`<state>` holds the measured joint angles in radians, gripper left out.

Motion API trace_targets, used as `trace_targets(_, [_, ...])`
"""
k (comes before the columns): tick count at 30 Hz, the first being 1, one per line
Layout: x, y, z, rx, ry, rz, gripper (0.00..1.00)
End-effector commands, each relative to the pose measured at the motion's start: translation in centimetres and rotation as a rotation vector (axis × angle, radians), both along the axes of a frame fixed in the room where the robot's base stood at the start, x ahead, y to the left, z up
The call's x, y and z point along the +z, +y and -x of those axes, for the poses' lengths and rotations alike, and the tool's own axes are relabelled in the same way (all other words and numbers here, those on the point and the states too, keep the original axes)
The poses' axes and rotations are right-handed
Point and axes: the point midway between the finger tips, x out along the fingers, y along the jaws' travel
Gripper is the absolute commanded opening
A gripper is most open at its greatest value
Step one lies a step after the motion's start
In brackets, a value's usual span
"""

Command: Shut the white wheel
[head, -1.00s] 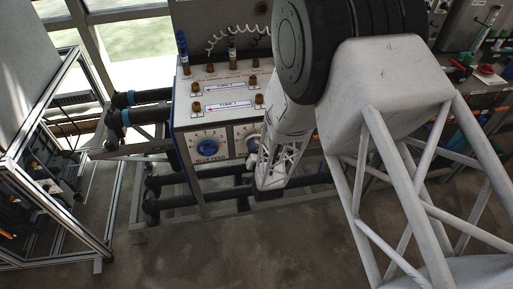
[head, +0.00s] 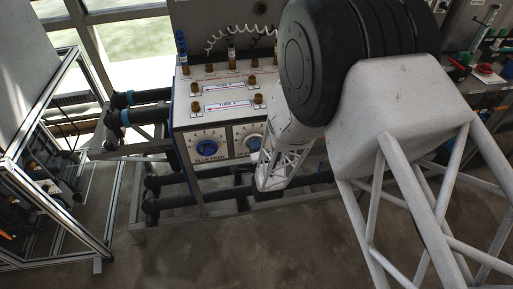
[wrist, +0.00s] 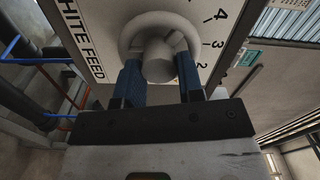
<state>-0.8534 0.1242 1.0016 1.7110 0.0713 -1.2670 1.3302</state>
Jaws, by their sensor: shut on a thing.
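The white wheel (wrist: 150,22) is a pale round handwheel with a central hub, on a panel lettered "HITE FEED" in the wrist view. The scale digits 4, 3 and 2 show to its right. My gripper (wrist: 158,62) has its two blue fingers on either side of the hub, shut on the wheel. The wheel's pointer is not clear to me. The white wheel itself cannot be made out there.
The control box (head: 190,115) carries brass fittings on top. Dark pipes (head: 200,197) run below it. A metal-framed rack (head: 110,200) stands at the left. The floor in front is clear.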

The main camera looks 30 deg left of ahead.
Motion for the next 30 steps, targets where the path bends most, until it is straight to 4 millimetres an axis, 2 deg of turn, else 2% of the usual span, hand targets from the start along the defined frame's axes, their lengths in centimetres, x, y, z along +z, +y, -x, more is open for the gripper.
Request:
trace_targets(15, [-0.15,0.01,0.04,0.001,0.290,-0.288,0.11])
trace_targets(30, [-0.20,0.03,0.04,0.001,0.353,-0.351,0.11])
